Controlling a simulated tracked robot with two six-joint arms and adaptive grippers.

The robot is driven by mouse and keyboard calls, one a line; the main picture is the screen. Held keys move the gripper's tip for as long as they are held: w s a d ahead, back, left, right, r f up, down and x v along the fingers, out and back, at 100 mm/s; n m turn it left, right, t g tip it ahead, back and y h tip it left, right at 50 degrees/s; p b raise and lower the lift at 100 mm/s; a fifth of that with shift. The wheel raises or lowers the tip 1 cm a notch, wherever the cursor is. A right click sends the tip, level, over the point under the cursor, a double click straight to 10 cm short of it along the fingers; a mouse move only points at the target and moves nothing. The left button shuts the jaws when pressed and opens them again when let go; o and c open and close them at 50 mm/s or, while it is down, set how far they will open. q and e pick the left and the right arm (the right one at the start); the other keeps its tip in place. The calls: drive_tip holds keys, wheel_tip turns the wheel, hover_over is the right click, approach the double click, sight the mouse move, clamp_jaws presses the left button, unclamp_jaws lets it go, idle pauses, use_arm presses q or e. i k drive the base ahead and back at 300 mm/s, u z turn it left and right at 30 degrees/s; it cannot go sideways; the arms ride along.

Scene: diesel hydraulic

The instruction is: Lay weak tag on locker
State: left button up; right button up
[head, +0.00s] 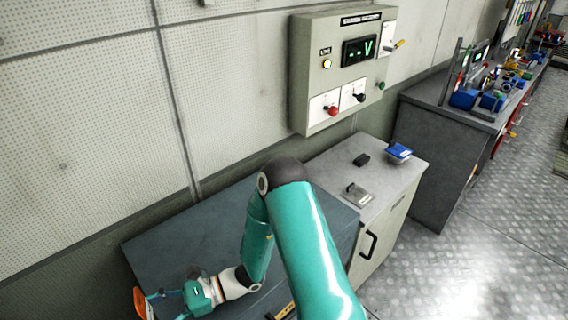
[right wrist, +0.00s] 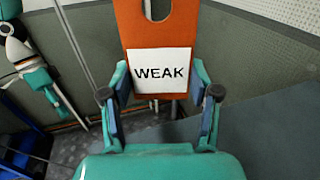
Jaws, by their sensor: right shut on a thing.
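The weak tag (right wrist: 160,72) is an orange strip with a white label reading "WEAK". My right gripper (right wrist: 160,100) is shut on it, with one finger on each side. In the head view the right gripper (head: 172,298) is at lower left, and the orange tag (head: 140,302) shows beyond its fingers. It is by the left front part of a wide blue-grey cabinet top (head: 200,235). A lower light grey cabinet (head: 385,235) with a black handle stands to its right. I cannot tell for sure which is the locker. My left gripper is not clearly shown.
On the light grey cabinet are a metal plate with a knob (head: 357,195), a small black block (head: 361,160) and a blue device (head: 398,152). A wall panel (head: 340,70) with a display hangs above. The blue-grey top looks bare behind my arm.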

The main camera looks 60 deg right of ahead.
sight(386, 181)
drive_tip(key=z, duration=0.9)
drive_tip(key=i, duration=0.1)
drive_tip(key=u, duration=1.65)
drive_tip(key=k, duration=2.55)
drive_tip(key=z, duration=1.55)
drive_tip(key=i, duration=1.15)
drive_tip(key=z, duration=0.05)
